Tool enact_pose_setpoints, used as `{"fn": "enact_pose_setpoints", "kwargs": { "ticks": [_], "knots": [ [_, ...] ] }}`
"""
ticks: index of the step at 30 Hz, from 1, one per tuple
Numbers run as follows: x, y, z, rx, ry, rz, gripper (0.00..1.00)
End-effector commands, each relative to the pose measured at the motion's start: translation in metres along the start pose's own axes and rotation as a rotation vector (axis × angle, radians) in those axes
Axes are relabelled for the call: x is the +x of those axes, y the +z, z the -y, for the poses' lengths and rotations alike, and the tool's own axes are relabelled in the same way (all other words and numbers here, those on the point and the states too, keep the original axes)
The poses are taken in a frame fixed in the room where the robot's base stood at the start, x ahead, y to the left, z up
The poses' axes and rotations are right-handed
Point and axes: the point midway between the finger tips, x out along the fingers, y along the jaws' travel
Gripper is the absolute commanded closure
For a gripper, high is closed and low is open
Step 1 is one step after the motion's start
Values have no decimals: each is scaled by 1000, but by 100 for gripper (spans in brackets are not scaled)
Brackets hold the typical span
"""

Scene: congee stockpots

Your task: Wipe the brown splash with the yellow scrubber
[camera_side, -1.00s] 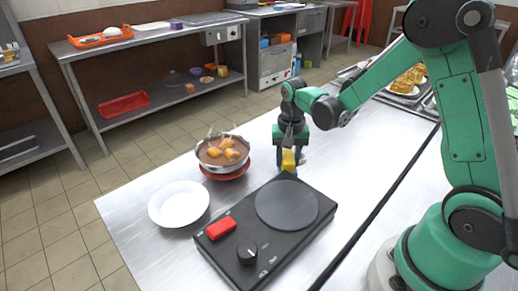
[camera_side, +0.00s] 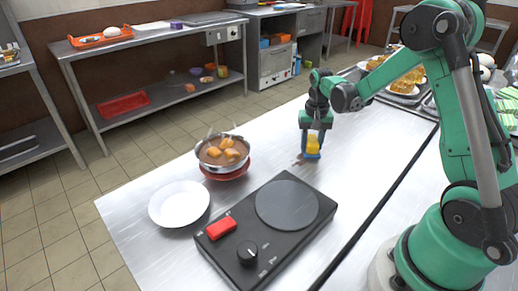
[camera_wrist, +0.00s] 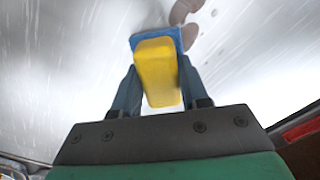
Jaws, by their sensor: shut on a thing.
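My gripper (camera_side: 314,136) is shut on the yellow scrubber (camera_side: 312,144), a yellow block with a blue underside. The scrubber also shows between my fingers in the wrist view (camera_wrist: 158,72), its blue face toward the counter. It is low over or on the metal counter (camera_side: 255,148); I cannot tell whether it touches. The brown splash (camera_wrist: 184,12) lies just beyond the scrubber's blue edge in the wrist view, partly hidden by it. In the side view a small brown patch (camera_side: 300,158) shows just left of the scrubber.
A black hot plate (camera_side: 262,252) with a red block (camera_side: 221,228) and a knob stands in front. A pot of brown food (camera_side: 212,158) in a red base and a white plate (camera_side: 179,204) are to the left. Food trays (camera_side: 402,90) stand at the back right.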

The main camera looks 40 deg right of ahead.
Motion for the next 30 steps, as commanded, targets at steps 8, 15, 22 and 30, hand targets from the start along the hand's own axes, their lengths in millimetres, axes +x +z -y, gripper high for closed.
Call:
{"fn": "enact_pose_setpoints", "kwargs": {
  "ticks": [8,15,22,30],
  "knots": [
    [-27,-4,-6,0,1,-1,100],
    [-48,-4,-6,0,1,-1,100],
    [-69,-4,-6,0,1,-1,100],
    [-83,-4,-6,0,1,-1,100]
  ]
}}
